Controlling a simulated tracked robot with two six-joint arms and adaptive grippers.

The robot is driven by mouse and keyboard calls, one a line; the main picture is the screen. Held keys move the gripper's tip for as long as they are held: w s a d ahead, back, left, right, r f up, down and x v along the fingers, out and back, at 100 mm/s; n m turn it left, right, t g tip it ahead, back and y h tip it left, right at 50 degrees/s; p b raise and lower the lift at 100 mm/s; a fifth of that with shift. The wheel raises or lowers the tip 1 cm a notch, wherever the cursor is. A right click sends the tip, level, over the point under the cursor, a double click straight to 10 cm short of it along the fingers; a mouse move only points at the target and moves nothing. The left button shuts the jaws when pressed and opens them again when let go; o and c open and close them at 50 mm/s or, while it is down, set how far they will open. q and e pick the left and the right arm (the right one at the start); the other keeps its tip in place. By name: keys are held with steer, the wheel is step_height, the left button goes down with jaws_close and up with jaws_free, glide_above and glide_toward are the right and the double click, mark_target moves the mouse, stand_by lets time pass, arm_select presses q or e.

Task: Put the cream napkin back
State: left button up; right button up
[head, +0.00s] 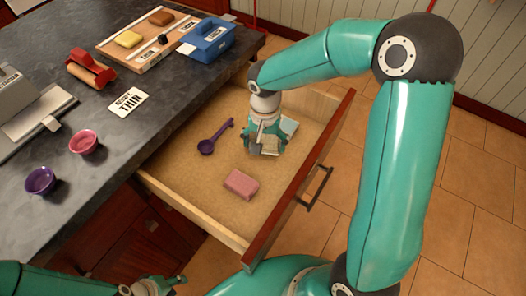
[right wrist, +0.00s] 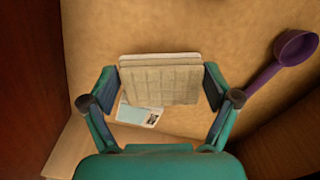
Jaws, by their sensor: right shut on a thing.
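The cream napkin (right wrist: 160,84) is a folded, flat cloth block between the fingers of my right gripper (right wrist: 160,90) in the right wrist view. In the head view, my right gripper (head: 266,146) is inside the open drawer (head: 190,205), toward its far end, with the napkin (head: 270,146) partly hidden by the fingers. Whether the napkin touches the drawer floor is unclear. My left gripper (head: 157,286) is at the bottom left of the head view, outside the drawer and away from the napkin; its jaw opening is unclear.
The drawer also holds a purple scoop (head: 213,138), a pink block (head: 241,184) and a pale blue-white card or packet (head: 289,126). The dark counter (head: 110,125) carries a blue caddy (head: 208,40), a wooden tray (head: 112,48), and pink (head: 84,142) and purple (head: 40,181) bowls.

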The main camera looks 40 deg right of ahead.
mark_target(265, 152)
steer(key=shift+f, duration=2)
steer(key=shift+f+b, duration=0.15)
steer(key=shift+b, duration=0.15)
steer(key=o, duration=0.9)
steer(key=shift+c, duration=0.2)
steer(key=shift+r, duration=0.2)
step_height(265, 152, up, 12)
steer(key=shift+f+p, duration=0.1)
steer(key=shift+p, duration=0.5)
